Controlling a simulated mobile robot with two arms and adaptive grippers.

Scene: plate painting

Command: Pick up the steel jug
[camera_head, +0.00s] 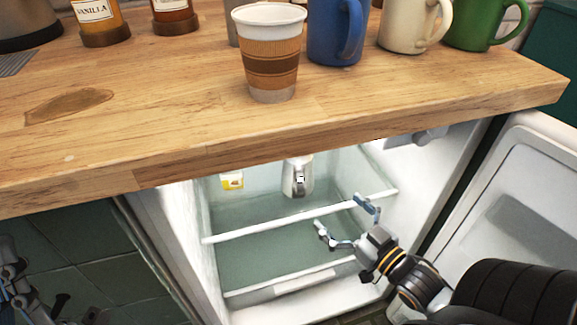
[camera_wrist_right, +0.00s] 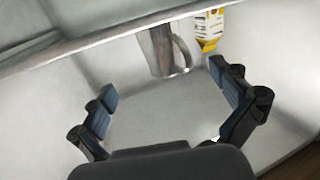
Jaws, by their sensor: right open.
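The steel jug (camera_head: 298,178) stands on a glass shelf inside the open fridge under the counter. In the right wrist view the jug (camera_wrist_right: 160,52) is ahead of the fingers, with its handle toward the yellow carton side. My right gripper (camera_head: 341,214) is open and empty at the fridge opening, in front of the jug and apart from it. Its two fingers (camera_wrist_right: 170,95) are spread wide in the right wrist view. The counter edge hides the jug's top in the head view. Parts of my left gripper (camera_head: 14,285) show at the lower left; its jaws are unclear.
A yellow and white carton (camera_head: 232,181) stands beside the jug on the shelf. The shelf's front edge (camera_head: 290,220) and the fridge door (camera_head: 530,200) bound the space. A paper cup (camera_head: 270,55) and several mugs stand on the wooden counter (camera_head: 160,110) above.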

